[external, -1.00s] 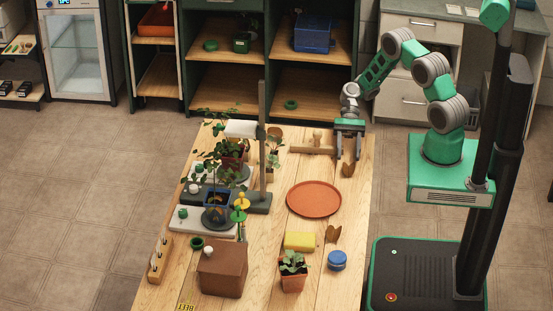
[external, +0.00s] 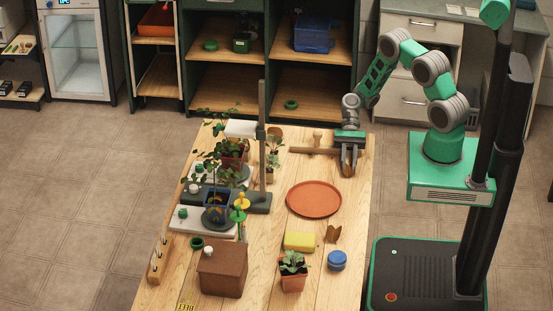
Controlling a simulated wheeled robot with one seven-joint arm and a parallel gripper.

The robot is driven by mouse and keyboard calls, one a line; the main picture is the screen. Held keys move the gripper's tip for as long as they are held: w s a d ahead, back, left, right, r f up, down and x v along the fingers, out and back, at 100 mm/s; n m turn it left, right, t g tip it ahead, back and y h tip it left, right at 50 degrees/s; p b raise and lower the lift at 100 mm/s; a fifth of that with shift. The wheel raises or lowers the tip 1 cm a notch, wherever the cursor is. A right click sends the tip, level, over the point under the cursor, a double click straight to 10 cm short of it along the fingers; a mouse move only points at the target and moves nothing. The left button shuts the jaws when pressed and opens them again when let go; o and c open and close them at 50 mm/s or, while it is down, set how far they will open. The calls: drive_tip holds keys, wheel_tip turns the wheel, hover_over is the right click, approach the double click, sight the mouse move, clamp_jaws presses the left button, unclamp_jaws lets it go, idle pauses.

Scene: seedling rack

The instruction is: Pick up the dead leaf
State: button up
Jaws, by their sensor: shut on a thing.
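My gripper (external: 348,170) is low over the far right part of the wooden table, pointing down. Its fingers are shut on a brown dead leaf, which is mostly hidden between them. Whether the leaf touches the table cannot be told. A second brown, folded dead leaf (external: 333,234) lies on the table nearer the front, between the yellow sponge (external: 299,241) and the far side of the blue round tin (external: 337,260).
A round terracotta tray (external: 314,199) lies in front of my gripper. A wooden tool (external: 313,149) lies just left of it. Potted seedlings, a stand (external: 262,150) and a brown box (external: 222,270) fill the left side. A potted plant (external: 293,272) stands at the front.

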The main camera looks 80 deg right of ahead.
clamp_jaws()
drive_tip(key=shift+r, duration=0.15)
